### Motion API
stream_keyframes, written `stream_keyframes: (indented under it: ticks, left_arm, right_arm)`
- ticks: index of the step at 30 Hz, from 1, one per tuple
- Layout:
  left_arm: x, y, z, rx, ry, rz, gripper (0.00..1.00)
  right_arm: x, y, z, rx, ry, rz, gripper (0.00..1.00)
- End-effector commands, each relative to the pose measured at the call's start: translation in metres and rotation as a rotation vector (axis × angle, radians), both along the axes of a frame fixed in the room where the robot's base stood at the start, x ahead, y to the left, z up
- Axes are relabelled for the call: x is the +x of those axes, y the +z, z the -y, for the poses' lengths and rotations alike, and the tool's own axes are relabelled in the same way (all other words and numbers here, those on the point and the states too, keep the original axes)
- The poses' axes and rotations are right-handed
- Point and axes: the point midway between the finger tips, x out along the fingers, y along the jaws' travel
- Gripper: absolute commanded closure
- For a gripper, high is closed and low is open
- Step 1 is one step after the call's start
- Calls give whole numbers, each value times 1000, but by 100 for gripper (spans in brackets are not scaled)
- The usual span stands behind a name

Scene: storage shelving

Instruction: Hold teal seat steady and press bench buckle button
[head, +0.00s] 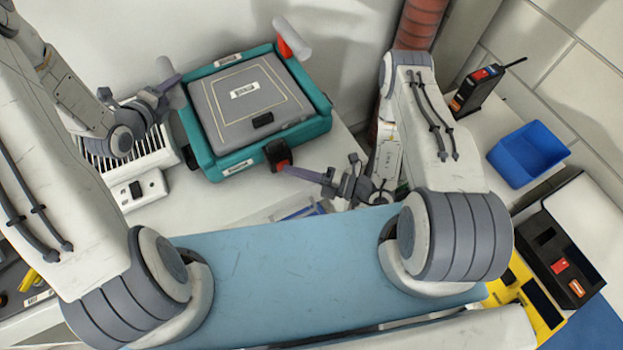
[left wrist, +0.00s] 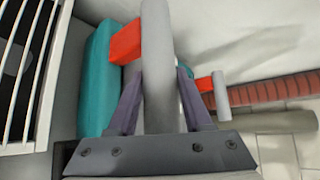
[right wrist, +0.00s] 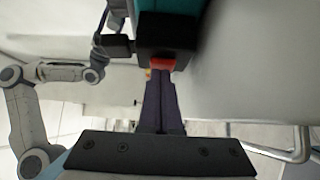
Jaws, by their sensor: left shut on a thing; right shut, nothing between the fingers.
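The teal seat (head: 318,103) with a grey padded top lies on the white bench. At its front edge is a black buckle (head: 278,151) with a red button (right wrist: 162,64). My left gripper (head: 174,84) is at the seat's left side, shut on a grey handle (left wrist: 157,60) with an orange-red mount. My right gripper (head: 287,169) is shut and empty. In the right wrist view its fingertips (right wrist: 163,76) are right at the red button; whether they touch or press it I cannot tell. My left fingers partly hide the handle in the head view.
A second grey handle (head: 292,37) stands at the seat's back right. A white slotted unit (head: 152,150) is left of the seat. A blue bin (head: 528,154) and a black radio (head: 475,90) are at right. A light-blue surface (head: 290,265) lies in front.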

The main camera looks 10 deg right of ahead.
Motion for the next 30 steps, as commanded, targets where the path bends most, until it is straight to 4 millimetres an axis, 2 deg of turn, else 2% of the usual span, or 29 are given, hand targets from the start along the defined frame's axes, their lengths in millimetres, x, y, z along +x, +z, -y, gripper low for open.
stream_keyframes:
  ticks: [1,6,21,30]
  left_arm:
    - [-4,-4,7,-2,-21,-12,100]
    - [-4,-4,7,-1,-20,-12,100]
    - [-3,-3,3,3,-12,-8,100]
    - [-2,-3,1,4,-8,-6,100]
  right_arm:
    - [-4,0,3,0,-5,-1,100]
    - [-35,-1,12,3,-8,-10,100]
    - [-64,-1,72,0,-6,-5,100]
    - [-78,-1,96,1,0,-6,100]
